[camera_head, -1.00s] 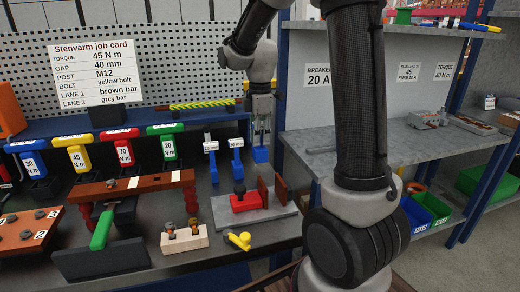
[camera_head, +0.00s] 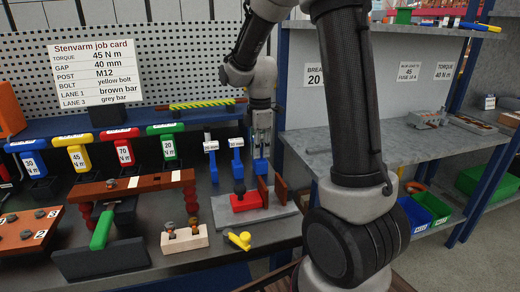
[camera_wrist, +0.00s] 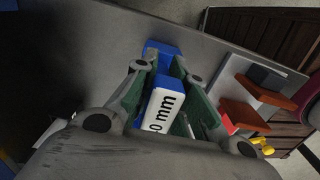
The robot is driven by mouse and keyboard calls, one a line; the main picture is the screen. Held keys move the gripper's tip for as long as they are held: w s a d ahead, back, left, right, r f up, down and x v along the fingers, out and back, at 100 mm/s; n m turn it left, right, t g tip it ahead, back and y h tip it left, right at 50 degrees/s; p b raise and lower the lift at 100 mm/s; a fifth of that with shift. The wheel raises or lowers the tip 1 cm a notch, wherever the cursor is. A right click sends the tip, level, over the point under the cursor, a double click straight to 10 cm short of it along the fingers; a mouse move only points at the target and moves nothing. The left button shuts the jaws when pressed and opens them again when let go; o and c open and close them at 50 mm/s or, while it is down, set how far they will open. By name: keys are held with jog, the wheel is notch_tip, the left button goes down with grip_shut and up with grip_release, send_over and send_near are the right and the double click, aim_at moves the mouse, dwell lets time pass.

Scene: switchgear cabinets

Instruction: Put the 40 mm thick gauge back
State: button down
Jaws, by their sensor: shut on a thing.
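My gripper (camera_head: 261,132) is shut on a blue gauge (camera_head: 261,166) with a white label, which hangs upright below the fingers near the bench's right edge. I cannot tell whether its lower end touches the bench. In the wrist view the held gauge (camera_wrist: 161,105) lies between the two green-padded fingers; its label reads "0 mm", with the front of the number hidden. Two similar blue gauges with white labels, a left one (camera_head: 212,168) and a right one (camera_head: 237,165), stand upright just left of the held one.
A grey plate (camera_head: 285,212) with a red clamp (camera_head: 244,203) and brown upright plates (camera_head: 280,190) is just in front of the gripper. A blue shelf post (camera_head: 282,80) stands close right. The job card (camera_head: 95,72) reads gap 40 mm. A yellow part (camera_head: 238,240) lies at the front edge.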

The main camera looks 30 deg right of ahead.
jog(key=shift+f, duration=0.2)
jog(key=c, duration=1.5)
grip_release()
jog(key=shift+o, duration=0.2)
jog(key=shift+r, duration=0.1)
notch_tip(320, 180, up, 12)
jog(key=s+d+r+m+t, duration=0.1)
jog(key=s+m+t, duration=0.3)
jog(key=s+m, duration=1.1)
jog(key=s, duration=0.7)
jog(key=shift+s+r+m, duration=0.3)
jog(key=shift+m, duration=0.1)
